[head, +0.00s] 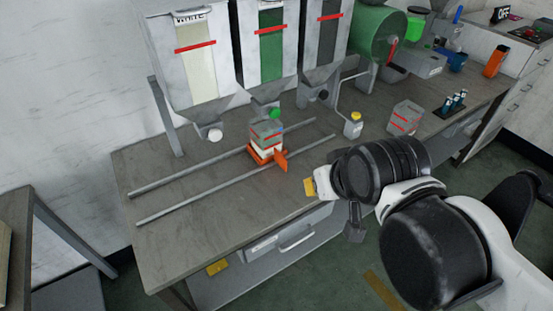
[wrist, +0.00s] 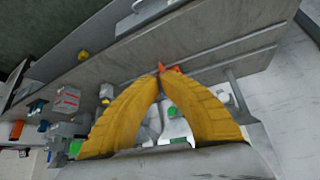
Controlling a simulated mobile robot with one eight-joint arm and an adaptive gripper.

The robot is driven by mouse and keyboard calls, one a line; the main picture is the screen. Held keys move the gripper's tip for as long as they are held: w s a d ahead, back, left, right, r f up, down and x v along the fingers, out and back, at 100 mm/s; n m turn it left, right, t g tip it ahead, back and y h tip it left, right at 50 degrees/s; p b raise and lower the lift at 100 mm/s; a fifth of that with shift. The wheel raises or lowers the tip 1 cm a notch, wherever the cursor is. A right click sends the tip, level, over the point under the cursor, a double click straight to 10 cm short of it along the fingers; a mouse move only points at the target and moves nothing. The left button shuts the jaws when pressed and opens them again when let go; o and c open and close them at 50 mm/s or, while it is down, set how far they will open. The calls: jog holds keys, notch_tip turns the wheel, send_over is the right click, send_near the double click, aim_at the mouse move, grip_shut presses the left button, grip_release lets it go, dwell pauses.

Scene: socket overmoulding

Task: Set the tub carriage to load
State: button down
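The tub carriage (head: 267,157) is an orange base with a handle (head: 281,161) pointing toward the bench front. It sits on two parallel rails (head: 190,202), near the middle hopper's green-knobbed spout. A clear tub (head: 267,137) with a red line and some pale content stands on it. My gripper (head: 309,187) is to the right of the handle and nearer the bench front, apart from it in the head view. In the wrist view its yellow fingers (wrist: 160,74) meet at the tips, and a bit of orange (wrist: 171,68) shows just beyond them. No load marking is readable.
Hoppers with white (head: 195,68), green (head: 270,52) and grey (head: 324,45) windows hang over the bench back. A yellow-capped bottle (head: 353,125) and another red-lined tub (head: 404,118) stand to the right. The rails left of the carriage are clear.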

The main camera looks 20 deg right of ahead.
dwell(0.3)
jog(key=c, duration=1.6)
grip_release()
jog(key=shift+w, duration=0.1)
jog(key=n+t+y+b, duration=0.1)
jog(key=n+y+b, duration=0.2)
jog(key=n+b, duration=0.15)
send_over(274, 157)
jog(key=s+d, duration=0.3)
jog(key=s, duration=0.5)
notch_tip(274, 157, down, 18)
jog(key=shift+m, duration=0.45)
jog(key=b+x, duration=0.4)
jog(key=x, duration=0.6)
jog(key=shift+w+d, duration=0.1)
jog(key=shift+d, duration=0.05)
jog(key=shift+r, duration=0.1)
grip_shut()
